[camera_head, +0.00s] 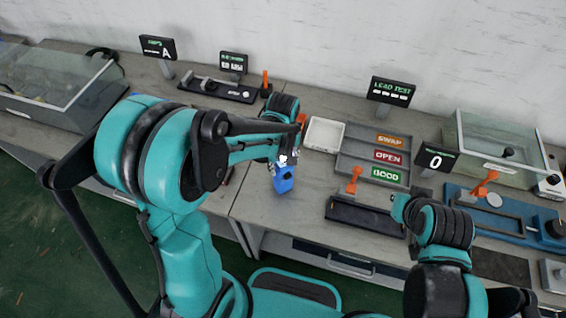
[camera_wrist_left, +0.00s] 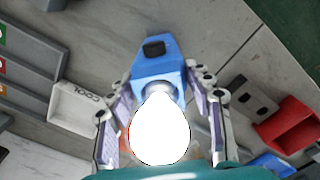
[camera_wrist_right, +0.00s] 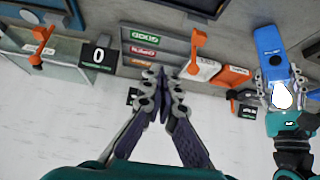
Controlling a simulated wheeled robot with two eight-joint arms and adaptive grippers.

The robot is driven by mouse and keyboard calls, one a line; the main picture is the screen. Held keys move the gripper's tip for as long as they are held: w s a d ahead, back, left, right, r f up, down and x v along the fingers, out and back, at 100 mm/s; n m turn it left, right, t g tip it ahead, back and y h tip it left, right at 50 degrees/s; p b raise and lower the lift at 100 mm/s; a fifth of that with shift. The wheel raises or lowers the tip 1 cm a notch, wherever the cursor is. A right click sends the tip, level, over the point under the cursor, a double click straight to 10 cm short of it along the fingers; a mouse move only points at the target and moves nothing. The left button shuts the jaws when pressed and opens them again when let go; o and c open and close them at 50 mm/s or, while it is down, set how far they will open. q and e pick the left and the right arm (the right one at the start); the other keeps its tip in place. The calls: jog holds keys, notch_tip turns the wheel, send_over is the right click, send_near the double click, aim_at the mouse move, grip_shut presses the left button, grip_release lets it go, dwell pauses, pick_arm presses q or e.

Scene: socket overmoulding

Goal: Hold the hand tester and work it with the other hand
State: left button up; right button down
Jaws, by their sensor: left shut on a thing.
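The hand tester (camera_head: 284,180) is a blue body with a black button-like part (camera_wrist_left: 154,48) on its face. My left gripper (camera_head: 283,166) is shut around it, with one finger on each side in the left wrist view (camera_wrist_left: 160,96). A bright white glow covers the tester's near end and hides detail there. The tester is held above the table's front edge. It also shows at the right of the right wrist view (camera_wrist_right: 270,42). My right gripper (camera_wrist_right: 163,78) has its fingertips together, holds nothing, and is apart from the tester.
A grey rack (camera_head: 350,160) with SWAP, OPEN and GOOD labels stands right of the tester, beside a white tray (camera_head: 325,134). A black fixture (camera_head: 365,218) with an orange lever lies in front. A blue fixture (camera_head: 515,218) and a glass-sided box (camera_head: 500,145) stand further right.

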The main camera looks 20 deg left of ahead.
aim_at(288, 176)
dwell(0.3)
jog(key=w+a+f+n+g+y, duration=0.1)
jog(key=a+f+n+g+y, duration=0.2)
jog(key=a+n, duration=0.6)
jog(key=w+a+f+n+g+y, duration=0.1)
jog(key=a+f+n+g+y, duration=0.2)
jog(key=a+n, duration=0.5)
jog(key=shift+w+a+n+y, duration=0.15)
jog(key=shift+a+n+y, duration=0.3)
jog(key=shift+n, duration=3.55)
jog(key=shift+d, duration=0.1)
jog(key=w+a+f, duration=0.4)
jog(key=a+f, duration=0.4)
jog(key=shift+a, duration=0.2)
jog(key=shift+f, duration=0.1)
